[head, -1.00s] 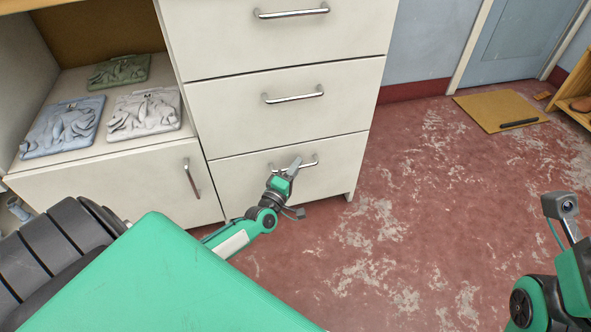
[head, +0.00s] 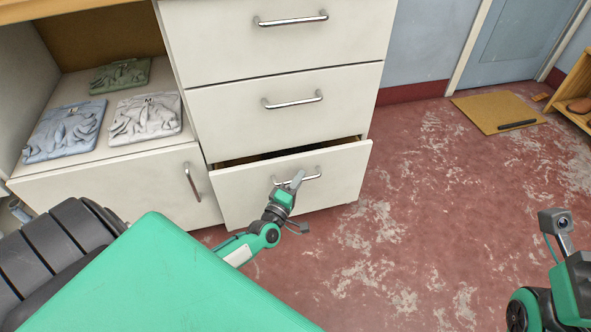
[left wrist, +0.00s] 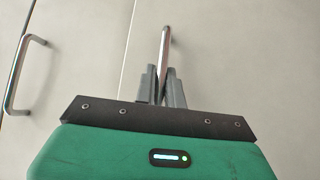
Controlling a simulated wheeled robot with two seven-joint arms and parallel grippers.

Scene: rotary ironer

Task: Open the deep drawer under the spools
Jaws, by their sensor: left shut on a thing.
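The bottom drawer (head: 335,180) of the white cabinet stands partly open, with a dark gap along its top edge. Its metal bar handle (head: 311,177) runs across the front and shows end-on in the left wrist view (left wrist: 165,48). My left gripper (head: 296,181) is shut on this handle, near the handle's left part. In the left wrist view its two fingers (left wrist: 164,88) stand on either side of the bar. The drawer's contents are hidden. No spools are in view. My right arm shows at the lower right edge, but its fingers are out of view.
Two shut drawers (head: 240,112) are above. A cupboard door with a handle (head: 192,181) is at left, below a shelf with folded blue, white and green cloths (head: 146,117). A mat (head: 500,111) lies at the back right. The red floor (head: 430,210) right of the drawer is clear.

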